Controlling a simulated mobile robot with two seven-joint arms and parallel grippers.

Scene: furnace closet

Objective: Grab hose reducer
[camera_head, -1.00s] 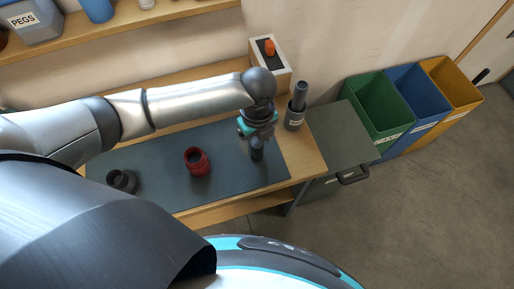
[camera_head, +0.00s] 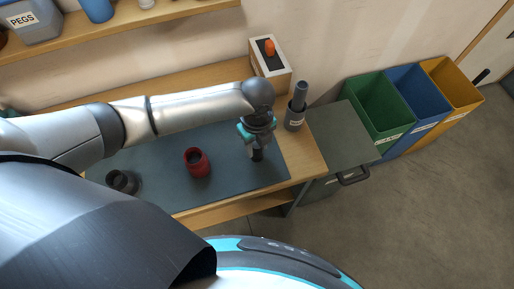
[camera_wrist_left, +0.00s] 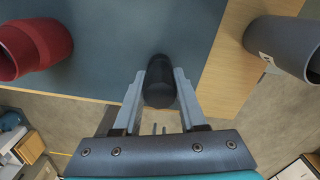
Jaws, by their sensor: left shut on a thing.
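A small black cylindrical piece (camera_head: 257,155) stands at the right end of the dark mat; it looks like the hose reducer, though its shape is partly hidden. My left gripper (camera_head: 254,150) is over it, with its fingers shut on it. The left wrist view shows the black piece (camera_wrist_left: 159,82) between the two grey fingertips (camera_wrist_left: 160,88), one on each side. I cannot tell any gap under it. My right gripper is not in view.
A red stepped ring piece (camera_head: 197,163) and a dark grey hollow piece (camera_head: 123,182) are on the mat (camera_head: 230,185) to the left. A grey cup (camera_head: 294,117) holding a dark rod and a box with an orange knob (camera_head: 270,48) stand behind. Bins (camera_head: 378,110) are right.

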